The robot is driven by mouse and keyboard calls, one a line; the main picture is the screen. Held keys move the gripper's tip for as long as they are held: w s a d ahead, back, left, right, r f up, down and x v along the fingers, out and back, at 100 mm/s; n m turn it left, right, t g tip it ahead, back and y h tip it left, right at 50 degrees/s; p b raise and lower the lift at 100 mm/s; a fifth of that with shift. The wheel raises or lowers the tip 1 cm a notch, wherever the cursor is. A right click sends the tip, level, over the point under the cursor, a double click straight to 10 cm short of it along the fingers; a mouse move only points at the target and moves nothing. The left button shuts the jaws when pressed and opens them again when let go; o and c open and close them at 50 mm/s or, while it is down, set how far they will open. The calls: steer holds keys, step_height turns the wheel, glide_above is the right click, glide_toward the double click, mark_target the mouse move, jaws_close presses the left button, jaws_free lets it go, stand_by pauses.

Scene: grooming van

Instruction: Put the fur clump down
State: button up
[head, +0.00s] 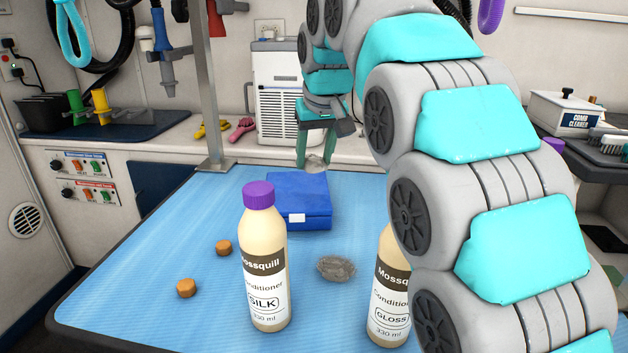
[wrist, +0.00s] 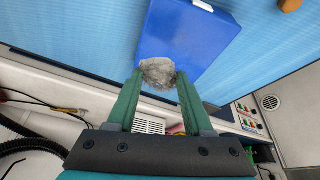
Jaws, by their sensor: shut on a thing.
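My gripper (head: 315,158) is at the far side of the blue grooming table (head: 150,260), pointing down. In the wrist view its green fingers (wrist: 158,76) are shut on a grey fur clump (wrist: 157,71). The held clump also shows, small and partly hidden, in the head view (head: 316,163), just above or behind the blue case (head: 300,190). The case (wrist: 188,38) lies behind the clump in the wrist view; whether they touch I cannot tell. A second grey fur clump (head: 336,268) lies on the table between two bottles.
A purple-capped SILK conditioner bottle (head: 264,265) and a GLOSS bottle (head: 388,300), partly behind my arm, stand at the front. Two small orange-brown discs (head: 186,288) (head: 223,247) lie to the left. A metal post (head: 207,90) rises at the back edge. The table's left side is mostly clear.

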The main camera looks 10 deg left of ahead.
mark_target(316, 168)
step_height(316, 168, down, 5)
steer(key=b, duration=0.3)
steer(key=shift+f, duration=0.2)
steer(key=shift+r, duration=0.1)
steer(key=o, duration=1.3)
steer(key=shift+s+r, duration=0.1)
steer(key=shift+r, duration=0.35)
steer(key=shift+p+v, duration=0.8)
steer(key=shift+v, duration=4.85)
